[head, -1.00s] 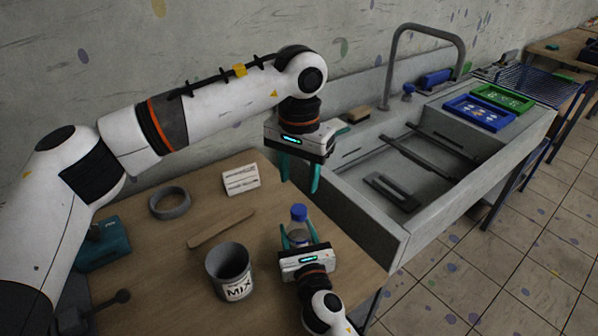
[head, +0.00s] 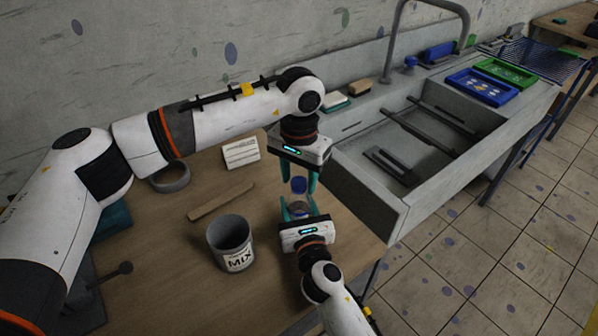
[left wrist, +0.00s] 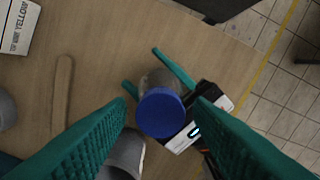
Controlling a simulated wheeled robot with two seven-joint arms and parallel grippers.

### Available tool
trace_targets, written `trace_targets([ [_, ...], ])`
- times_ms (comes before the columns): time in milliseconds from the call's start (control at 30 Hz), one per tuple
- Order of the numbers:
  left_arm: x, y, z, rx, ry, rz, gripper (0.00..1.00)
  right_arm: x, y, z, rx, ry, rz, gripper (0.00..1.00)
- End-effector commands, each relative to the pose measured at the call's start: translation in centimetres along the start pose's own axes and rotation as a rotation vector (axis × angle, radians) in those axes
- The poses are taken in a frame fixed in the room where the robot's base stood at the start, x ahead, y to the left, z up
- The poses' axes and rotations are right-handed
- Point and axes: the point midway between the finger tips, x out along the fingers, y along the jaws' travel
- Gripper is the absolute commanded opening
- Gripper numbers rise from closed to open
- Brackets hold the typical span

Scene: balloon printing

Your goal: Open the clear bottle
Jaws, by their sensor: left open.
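The clear bottle (head: 299,208) stands upright near the table's front right edge with its blue cap (head: 298,185) on top. My right gripper (head: 298,207) is shut on the bottle's body, one finger on each side. My left gripper (head: 299,172) is open and points down from above, its fingertips around the level of the cap. In the left wrist view the blue cap (left wrist: 160,112) lies between the two spread teal fingers, with a gap on either side. The bottle's body (left wrist: 158,80) is partly hidden below the cap.
A grey cup marked MIX (head: 231,242) and a wooden stick (head: 221,201) lie left of the bottle. The sink (head: 400,165) adjoins the table on the right.

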Motion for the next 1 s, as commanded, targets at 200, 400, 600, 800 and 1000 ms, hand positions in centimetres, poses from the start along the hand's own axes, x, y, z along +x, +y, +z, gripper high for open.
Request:
trace_targets([
  [200,-0.03,0.02,0.00,-0.001,0.000,0.000,0.15,-0.01,0.00,0.05,0.000,-0.001,0.000,0.00],
  [400,-0.05,0.03,0.00,-0.002,0.000,0.000,0.01,-0.01,0.01,0.05,0.000,-0.001,0.000,0.00],
  [600,-0.07,0.05,-0.01,-0.176,0.000,0.001,0.01,-0.01,0.01,0.05,0.000,-0.001,0.000,0.00],
  [800,-0.11,0.06,-0.03,-0.600,0.000,0.001,0.01,-0.01,0.02,0.05,0.000,-0.001,0.001,0.00],
  [1000,-0.14,0.05,-0.04,-1.034,0.000,0.001,0.01,-0.01,0.03,0.06,0.000,-0.001,0.001,0.00],
])
